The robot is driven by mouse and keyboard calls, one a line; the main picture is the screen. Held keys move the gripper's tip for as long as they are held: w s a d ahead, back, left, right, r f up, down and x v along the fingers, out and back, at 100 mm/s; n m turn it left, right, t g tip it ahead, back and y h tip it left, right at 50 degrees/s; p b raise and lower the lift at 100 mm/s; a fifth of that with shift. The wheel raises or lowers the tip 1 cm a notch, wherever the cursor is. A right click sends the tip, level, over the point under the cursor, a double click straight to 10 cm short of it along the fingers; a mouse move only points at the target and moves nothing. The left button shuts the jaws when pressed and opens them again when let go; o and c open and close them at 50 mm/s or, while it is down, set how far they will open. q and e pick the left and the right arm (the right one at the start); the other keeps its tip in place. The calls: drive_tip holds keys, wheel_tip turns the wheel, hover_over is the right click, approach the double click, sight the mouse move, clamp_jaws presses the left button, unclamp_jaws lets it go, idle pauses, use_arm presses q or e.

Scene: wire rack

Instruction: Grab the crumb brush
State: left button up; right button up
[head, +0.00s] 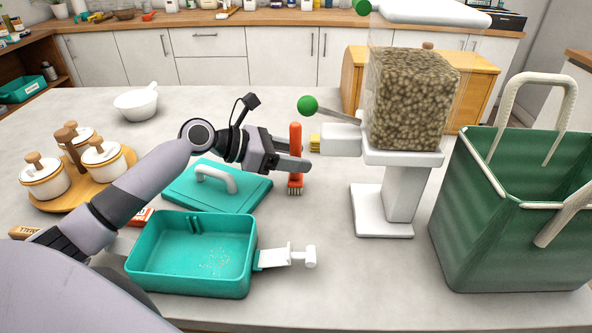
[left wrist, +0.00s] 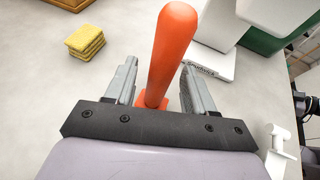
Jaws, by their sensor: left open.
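The crumb brush (head: 295,140) has an orange-red handle and short bristles at its lower end. It stands upright in the middle of the counter. My left gripper (head: 305,164) is at the brush, and its open fingers reach to either side of the handle. In the left wrist view the handle (left wrist: 172,45) rises between the two fingers (left wrist: 160,85), with a gap visible beside it. The lower part of the brush is partly hidden by the gripper in that view.
A teal tray (head: 135,262) with crumbs and a teal lid (head: 215,202) lie left of the brush. A white dispenser (head: 400,195) with a clear bin stands to the right, beside a green basket (head: 470,240). Yellow sponges (left wrist: 85,42) lie nearby. Canisters stand at left.

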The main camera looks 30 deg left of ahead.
use_arm(q)
drive_tip(key=shift+x, duration=1.2)
clamp_jaws()
drive_tip(key=shift+r, duration=0.1)
